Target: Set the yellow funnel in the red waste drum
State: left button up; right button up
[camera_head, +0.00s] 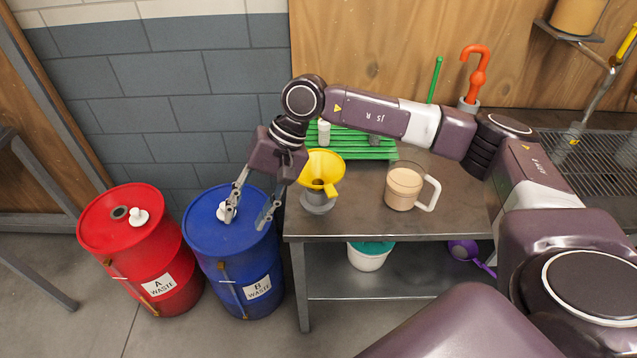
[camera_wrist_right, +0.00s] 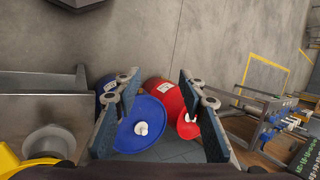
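The yellow funnel (camera_head: 322,167) sits on a small grey holder (camera_head: 318,204) at the left of the metal table. Part of it shows at the lower left edge of the right wrist view (camera_wrist_right: 12,162). The red waste drum (camera_head: 138,262), labelled A, stands on the floor at far left, with a dark round opening (camera_head: 120,212) beside a white cap (camera_head: 138,217) on its lid. It also shows in the right wrist view (camera_wrist_right: 168,92). My right gripper (camera_head: 252,216) is open and empty, above the blue drum and left of the funnel. My left gripper is not in view.
The blue drum (camera_head: 236,270), labelled B, stands between the red drum and the table (camera_head: 440,215). A beige mug (camera_head: 403,188) and a green rack (camera_head: 362,140) stand on the table. A white tub (camera_head: 368,258) and purple scoop (camera_head: 462,250) are on the lower shelf.

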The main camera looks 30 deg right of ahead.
aim_at(330, 188)
jog(key=d+h, duration=0.2)
jog(key=d, duration=0.4)
jog(key=d+r+n+h, duration=0.1)
jog(key=d+h, duration=0.1)
jog(key=d, duration=0.4)
jog(key=w+d+r+h, duration=0.1)
jog(key=d+h, duration=0.1)
jog(key=d, duration=0.5)
jog(key=shift+n, duration=0.4)
jog(key=shift+d+f+p, duration=0.2)
jog(key=shift+f+p, duration=0.05)
jog(key=shift+f, duration=0.25)
jog(key=shift+d+f+p, duration=0.2)
jog(key=shift+f+p, duration=0.05)
jog(key=shift+f, duration=0.25)
notch_tip(330, 188, down, 5)
jog(key=p, duration=0.2)
jog(key=shift+d+p, duration=0.15)
jog(key=shift+p, duration=0.25)
jog(key=shift+w+f, duration=0.1)
jog(key=shift+f, duration=0.25)
jog(key=shift+c, duration=0.5)
grip_shut()
